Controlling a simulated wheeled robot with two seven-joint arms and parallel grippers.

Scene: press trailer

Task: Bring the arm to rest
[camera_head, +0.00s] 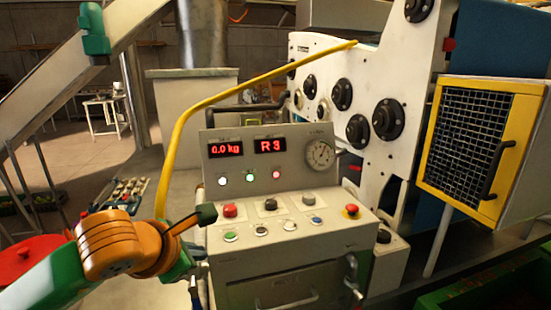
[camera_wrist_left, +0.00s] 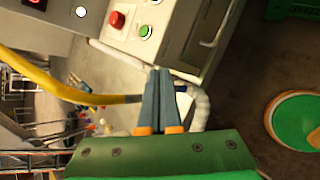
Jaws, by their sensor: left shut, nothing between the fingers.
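My left arm comes in from the left in the head view, with its orange wrist in front of the lower left of the control console (camera_head: 300,255). My left gripper (camera_wrist_left: 160,72) shows clearly in the left wrist view. Its two blue-grey fingers are together, with nothing between them. The fingertips point towards the lower edge of the console, which also shows in the wrist view (camera_wrist_left: 165,50); I cannot tell the exact gap. In the head view my wrist hides most of this gripper. My right gripper is not in view.
A yellow hose (camera_head: 262,76) arches from the white machine (camera_head: 330,75) down behind my left wrist. In the wrist view the hose (camera_wrist_left: 55,86) passes close to the fingers. A yellow-framed mesh guard (camera_head: 470,140) stands right. A red round object (camera_head: 28,255) is at far left.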

